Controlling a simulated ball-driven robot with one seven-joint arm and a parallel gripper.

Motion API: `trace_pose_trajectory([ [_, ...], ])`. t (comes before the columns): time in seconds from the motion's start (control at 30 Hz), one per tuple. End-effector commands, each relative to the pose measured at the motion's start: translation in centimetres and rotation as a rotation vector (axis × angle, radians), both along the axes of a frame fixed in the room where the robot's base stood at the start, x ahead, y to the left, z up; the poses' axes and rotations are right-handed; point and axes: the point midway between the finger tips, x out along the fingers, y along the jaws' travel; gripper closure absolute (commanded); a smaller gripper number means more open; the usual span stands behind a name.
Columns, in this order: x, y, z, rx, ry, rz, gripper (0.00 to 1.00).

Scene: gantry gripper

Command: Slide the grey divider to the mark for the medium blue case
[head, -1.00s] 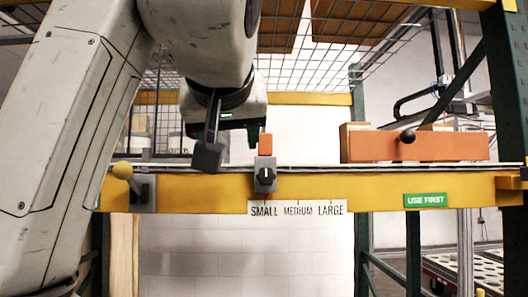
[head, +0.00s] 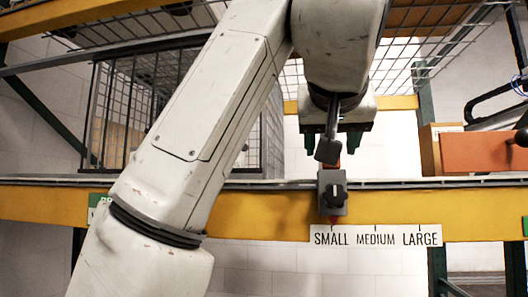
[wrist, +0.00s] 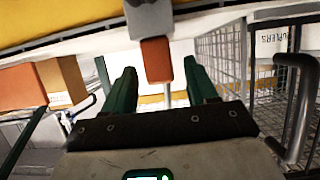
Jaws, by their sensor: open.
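The grey divider (head: 333,205) is a block with a dark knob on the yellow beam. Its red pointer is at the SMALL mark, left of the MEDIUM mark (head: 376,238). An orange tab (wrist: 156,60) stands on the divider; in the head view it is mostly hidden behind a dark part of my arm. My gripper (head: 331,148) is open above the divider. In the wrist view, the tab appears between the two spread green fingers of my gripper (wrist: 159,72), with space on both sides. I cannot tell its depth between them. No blue case shows.
The yellow beam (head: 260,212) runs across the front with a label strip (head: 345,236) below it. An orange box (head: 480,152) stands on the right. A wire cage (head: 150,110) is at the left. The beam right of the divider looks clear up to the box.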

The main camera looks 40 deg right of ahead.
Motion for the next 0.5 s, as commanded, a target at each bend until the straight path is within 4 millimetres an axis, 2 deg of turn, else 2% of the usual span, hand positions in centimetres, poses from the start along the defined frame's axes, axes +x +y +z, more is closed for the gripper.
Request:
trace_pose_trajectory([
  [0.2, 1.8, -2.2, -1.1, 0.0, 0.001, 0.0, 0.43],
  [0.5, 2.4, -3.1, -1.7, 0.0, 0.0, 0.001, 0.43],
])
